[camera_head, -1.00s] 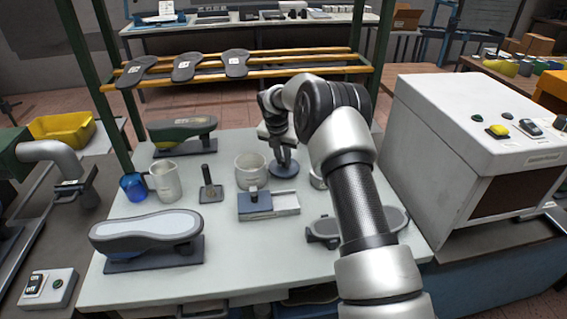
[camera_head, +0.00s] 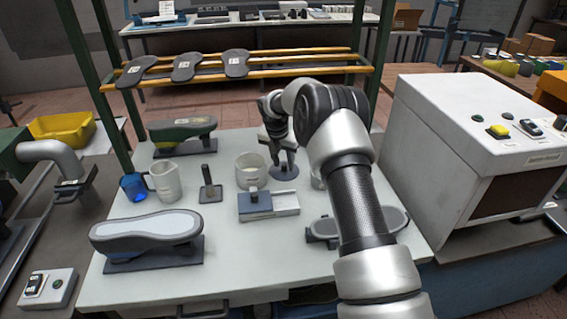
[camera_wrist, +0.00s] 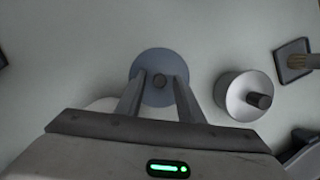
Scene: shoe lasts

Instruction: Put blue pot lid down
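The blue pot lid (camera_head: 285,174) lies flat on the pale tabletop, to the right of a white pot (camera_head: 250,172). My gripper (camera_head: 283,158) is above the lid, pointing down. The white pot also shows in the wrist view (camera_wrist: 228,93). A second pot (camera_head: 317,178) is mostly hidden behind my arm.
A blue cup (camera_head: 133,187), a white jug (camera_head: 165,181), an upright brush (camera_head: 208,183) and a blue-and-grey box (camera_head: 270,204) stand left and in front. A shoe form (camera_head: 146,228) is front left. A white machine (camera_head: 460,150) stands right. The table's front middle is clear.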

